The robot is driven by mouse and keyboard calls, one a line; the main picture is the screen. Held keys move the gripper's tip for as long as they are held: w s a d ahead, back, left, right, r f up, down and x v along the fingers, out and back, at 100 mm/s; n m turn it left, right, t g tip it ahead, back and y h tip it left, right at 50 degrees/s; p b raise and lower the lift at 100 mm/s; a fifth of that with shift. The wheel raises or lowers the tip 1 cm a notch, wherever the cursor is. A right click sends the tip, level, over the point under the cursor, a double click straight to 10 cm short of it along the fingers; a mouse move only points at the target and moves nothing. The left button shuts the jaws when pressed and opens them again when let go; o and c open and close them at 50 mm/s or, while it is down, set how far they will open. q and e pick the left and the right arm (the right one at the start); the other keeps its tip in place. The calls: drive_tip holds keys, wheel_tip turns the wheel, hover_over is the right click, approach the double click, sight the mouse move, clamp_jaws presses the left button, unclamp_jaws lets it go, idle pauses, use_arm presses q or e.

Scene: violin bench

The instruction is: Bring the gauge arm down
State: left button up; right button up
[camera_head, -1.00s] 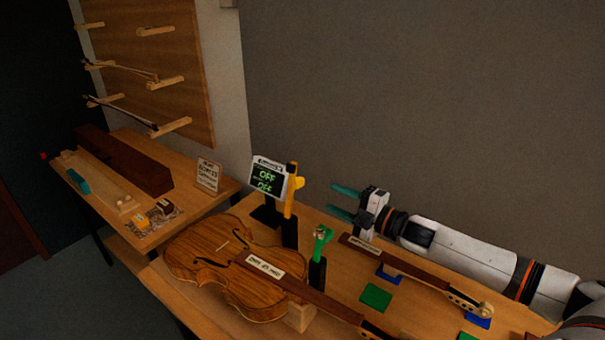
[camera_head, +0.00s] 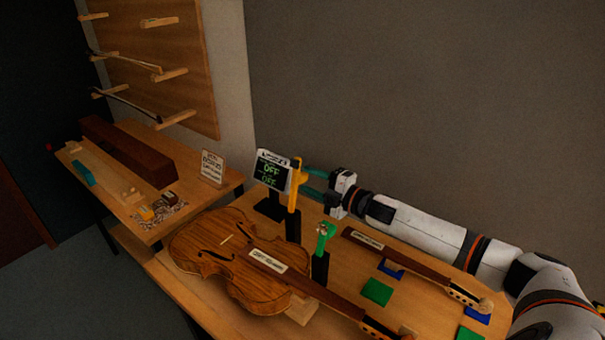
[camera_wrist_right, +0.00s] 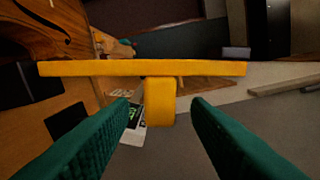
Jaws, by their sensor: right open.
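The gauge arm (camera_head: 296,184) is a yellow bar standing upright on a black post, beside a display (camera_head: 271,170) that reads OFF on two lines. In the right wrist view the yellow bar (camera_wrist_right: 90,68) runs across the picture, with a yellow tab (camera_wrist_right: 160,101) sticking out toward me. My right gripper (camera_head: 306,180) is open, its green fingers pointing left at the bar. In the wrist view the fingers (camera_wrist_right: 163,112) lie on either side of the tab, with gaps on both sides. My left gripper is not in view.
A violin (camera_head: 232,262) lies on the bench left of and in front of the gauge. A green clamp-like piece (camera_head: 325,235) on a black post stands close by. A loose neck (camera_head: 410,264) lies at the right. A side table (camera_head: 222,189) stands at the left.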

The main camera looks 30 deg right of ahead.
sight(306, 179)
drive_tip(key=shift+p+x, duration=0.4)
drive_tip(key=shift+x, duration=1.2)
drive_tip(key=shift+c, duration=0.5)
clamp_jaws()
